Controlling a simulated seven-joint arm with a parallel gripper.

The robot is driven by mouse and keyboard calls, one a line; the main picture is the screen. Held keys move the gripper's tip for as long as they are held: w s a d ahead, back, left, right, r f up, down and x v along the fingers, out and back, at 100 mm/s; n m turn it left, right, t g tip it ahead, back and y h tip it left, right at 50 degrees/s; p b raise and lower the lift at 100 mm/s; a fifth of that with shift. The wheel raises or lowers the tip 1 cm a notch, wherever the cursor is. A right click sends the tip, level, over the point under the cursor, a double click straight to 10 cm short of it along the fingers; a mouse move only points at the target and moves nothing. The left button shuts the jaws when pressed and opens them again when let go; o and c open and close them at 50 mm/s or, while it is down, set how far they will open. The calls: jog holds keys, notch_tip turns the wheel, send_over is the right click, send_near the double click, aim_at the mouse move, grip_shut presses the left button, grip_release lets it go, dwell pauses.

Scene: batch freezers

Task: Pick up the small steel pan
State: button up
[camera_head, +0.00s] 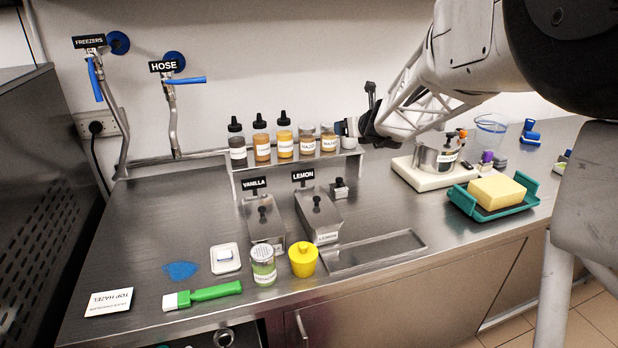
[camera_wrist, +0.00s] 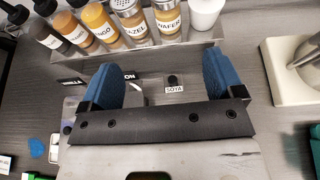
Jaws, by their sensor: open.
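A small steel pan (camera_head: 340,191) with a dark knob stands on the steel counter, right of the lemon pan and in front of the bottle shelf. In the wrist view its dark knob (camera_wrist: 172,79) and a white SOYA label (camera_wrist: 174,89) show between my fingers; the rest is hard to make out against the counter. My gripper (camera_wrist: 163,85) is open and empty, its two blue fingers wide apart on either side of the knob. In the head view my gripper (camera_head: 345,128) appears above the pan, in front of the right end of the shelf, apart from the pan.
Several bottles and jars stand on the shelf (camera_head: 294,172) close behind. Two larger lidded pans, vanilla (camera_head: 263,222) and lemon (camera_head: 319,215), stand left. A white scale (camera_head: 425,178) with a steel jug and a teal tray (camera_head: 520,203) stand right. An empty rectangular tray (camera_head: 375,252) lies in front.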

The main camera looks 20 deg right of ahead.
send_near(340, 188)
jog(key=x, duration=0.3)
jog(key=shift+w, duration=0.25)
jog(key=shift+w, duration=0.1)
jog(key=shift+x, duration=1.2)
jog(key=shift+w+f, duration=0.1)
jog(key=shift+x, duration=2.45)
